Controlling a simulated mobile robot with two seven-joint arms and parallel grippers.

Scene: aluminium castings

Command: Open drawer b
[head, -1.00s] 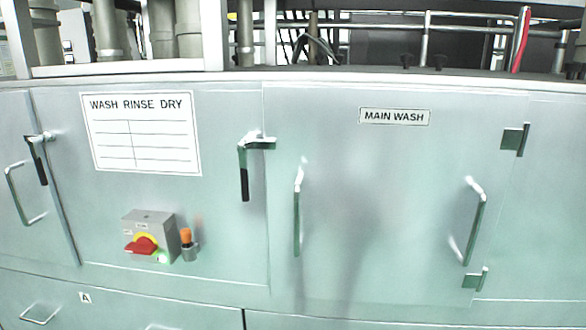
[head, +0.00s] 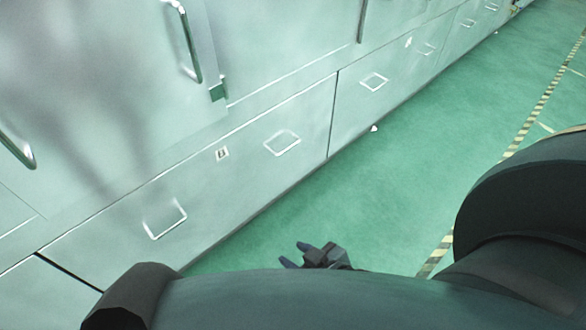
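Drawer b (head: 232,183) is a wide, pale green-grey front low on the machine, with a small label (head: 222,153) that seems to read B. It looks shut, flush with the fronts beside it. It has two loop handles, a left handle (head: 165,219) and a right handle (head: 282,143). My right gripper (head: 293,255) is low over the floor in front of the drawer, below and apart from both handles. Its two dark fingers are spread with nothing between them; its wrist is partly hidden by my arm. My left gripper is not in view.
A cabinet door with a bar handle (head: 188,42) is above the drawer. More drawers (head: 375,98) run off to the upper right. The green floor (head: 400,160) in front is clear, with a striped line (head: 535,115) further right. My dark arm fills the lower right.

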